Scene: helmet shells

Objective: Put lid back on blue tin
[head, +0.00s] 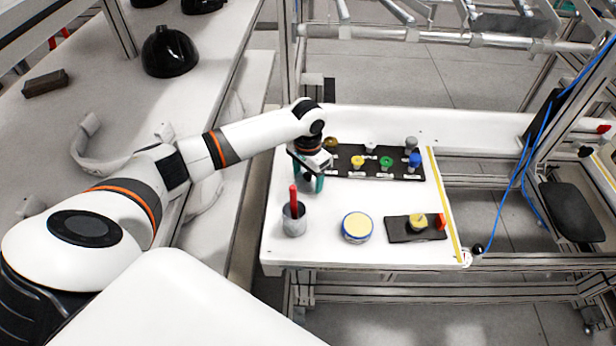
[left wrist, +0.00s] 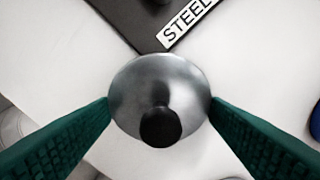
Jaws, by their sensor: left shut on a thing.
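The blue tin (head: 357,227) stands on the white table in the head view. It is round with a blue rim, and a pale yellow inside or top shows. My left gripper (head: 309,182) is at the table's left side, behind and left of the tin. In the left wrist view, its green fingers (left wrist: 160,112) are shut on the silver round lid (left wrist: 138,92) with a black knob, one finger at each side. In the head view the lid is mostly hidden by the gripper. Whether the lid touches the table cannot be told. My right gripper is not in view.
A grey cup (head: 293,225) with a red stick stands left of the tin. A dark plate (head: 399,235) with a yellow-topped piece lies right of it. A black board (head: 340,161) with several coloured knobs lies behind. Bare table lies between board and tin.

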